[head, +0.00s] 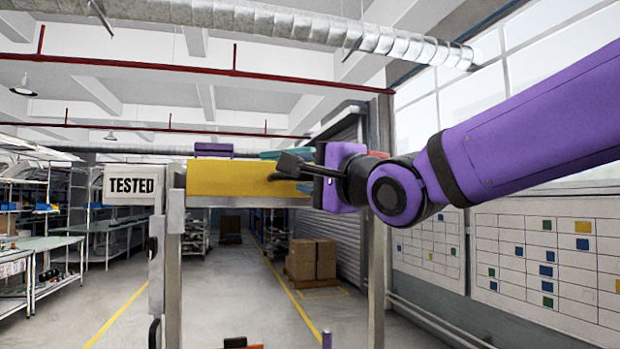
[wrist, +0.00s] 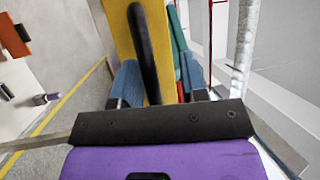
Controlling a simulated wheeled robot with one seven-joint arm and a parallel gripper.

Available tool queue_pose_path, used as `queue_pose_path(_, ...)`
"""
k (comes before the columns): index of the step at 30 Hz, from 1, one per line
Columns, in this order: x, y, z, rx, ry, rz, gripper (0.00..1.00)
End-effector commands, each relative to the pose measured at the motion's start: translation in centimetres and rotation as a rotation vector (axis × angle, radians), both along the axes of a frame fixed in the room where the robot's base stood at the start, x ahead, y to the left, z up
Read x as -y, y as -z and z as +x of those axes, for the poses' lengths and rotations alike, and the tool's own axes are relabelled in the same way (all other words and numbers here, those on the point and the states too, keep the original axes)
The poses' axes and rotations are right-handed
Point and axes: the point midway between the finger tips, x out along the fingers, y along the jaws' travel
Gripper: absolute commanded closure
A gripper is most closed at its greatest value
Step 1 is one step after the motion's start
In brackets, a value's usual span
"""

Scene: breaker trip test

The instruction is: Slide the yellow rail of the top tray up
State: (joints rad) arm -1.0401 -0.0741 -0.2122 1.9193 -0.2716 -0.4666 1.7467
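The yellow rail (head: 235,179) is the front board of the top tray, level between metal posts in the head view. In the wrist view the yellow rail (wrist: 124,30) runs away from me, with a black bar handle (wrist: 148,50) along its face. My gripper (head: 279,172) is at the rail's right part in the head view. In the wrist view its blue-padded fingers (wrist: 160,80) are spread apart, one on each side of the rail and handle. A gap shows beside the handle; I cannot tell whether either finger touches the rail.
A "TESTED" sign (head: 130,185) is fixed at the rack's left post (head: 174,270). A purple item (head: 213,150) and a teal item (head: 285,154) show above the rail. Cardboard boxes (head: 312,258) stand far behind. Orange blocks (wrist: 75,40) lie lower down in the wrist view.

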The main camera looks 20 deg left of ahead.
Motion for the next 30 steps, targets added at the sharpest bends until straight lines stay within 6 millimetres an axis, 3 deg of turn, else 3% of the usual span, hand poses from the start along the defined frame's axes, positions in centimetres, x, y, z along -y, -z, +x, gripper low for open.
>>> queue_pose_path(11, 0.6, 0.4, -0.4, -0.004, 0.0, -0.003, 0.61)
queue_pose_path(24, 6.5, 1.6, -4.6, -0.002, 0.001, -0.002, 0.61)
queue_pose_path(30, 8.1, 1.9, -5.8, -0.002, 0.0, -0.003, 0.61)
